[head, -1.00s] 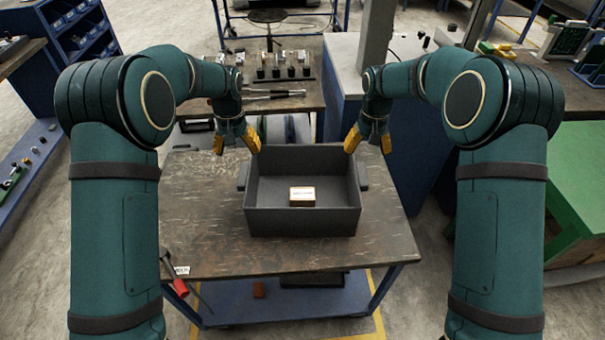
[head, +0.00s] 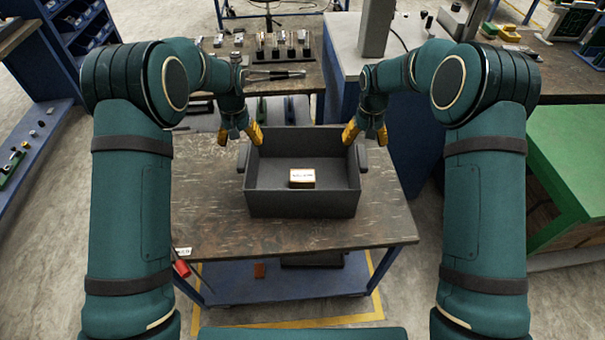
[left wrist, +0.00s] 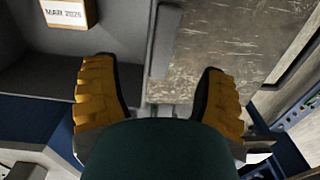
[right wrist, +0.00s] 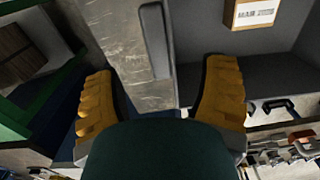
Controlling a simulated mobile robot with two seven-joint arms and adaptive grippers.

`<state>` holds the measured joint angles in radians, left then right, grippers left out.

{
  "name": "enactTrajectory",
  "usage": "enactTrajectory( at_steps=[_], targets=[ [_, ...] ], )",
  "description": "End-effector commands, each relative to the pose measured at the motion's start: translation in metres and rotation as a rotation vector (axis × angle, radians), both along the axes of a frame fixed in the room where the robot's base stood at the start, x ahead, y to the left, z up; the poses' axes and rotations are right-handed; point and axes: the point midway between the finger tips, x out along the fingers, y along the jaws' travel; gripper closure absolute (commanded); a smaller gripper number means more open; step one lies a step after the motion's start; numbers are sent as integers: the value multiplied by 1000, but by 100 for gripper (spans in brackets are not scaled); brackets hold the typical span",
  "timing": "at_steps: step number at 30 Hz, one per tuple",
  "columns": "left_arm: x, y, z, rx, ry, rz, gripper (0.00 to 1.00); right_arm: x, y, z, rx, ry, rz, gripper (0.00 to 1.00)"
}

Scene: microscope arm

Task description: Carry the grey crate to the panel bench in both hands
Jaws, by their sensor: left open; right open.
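The grey crate (head: 302,204) stands upright on a worn wood-topped cart (head: 210,228). A small labelled box (head: 302,178) lies inside it; its label reads "MAR 2026" in the left wrist view (left wrist: 65,12). My left gripper (head: 239,138) is open above the crate's left side, its fingers on either side of the left wall and handle (left wrist: 164,42). My right gripper (head: 366,136) is open above the right side, its fingers straddling the right wall and handle (right wrist: 155,40). Neither gripper is closed on the crate. I cannot tell which bench is the panel bench.
Behind the cart is a bench with a rack of small cylinders (head: 284,50) and a pen-like tool (head: 273,75). A grey-topped blue cabinet (head: 343,60) is behind right. A green-topped bench (head: 575,160) stands at right. A red-handled tool (head: 182,268) hangs at the cart's left edge.

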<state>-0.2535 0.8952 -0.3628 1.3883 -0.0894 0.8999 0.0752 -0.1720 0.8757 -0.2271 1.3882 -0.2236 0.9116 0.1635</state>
Motion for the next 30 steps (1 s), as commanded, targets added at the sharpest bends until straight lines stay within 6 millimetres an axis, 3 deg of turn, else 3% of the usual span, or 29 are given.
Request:
enactTrajectory(
  at_steps=[6,12,26,27,30],
  targets=[
    [-1,0,-40,0,3,1,28,-1,0,-40,-1,3,-1,28],
    [0,0,-63,0,2,0,28,0,0,-63,0,1,0,28],
    [0,0,-73,-1,0,0,28,0,0,-73,0,0,0,28],
    [0,0,-73,-1,0,0,30,0,0,-73,0,0,0,30],
    [0,0,-73,-1,0,0,65,0,0,-73,0,0,0,65]
  ],
)
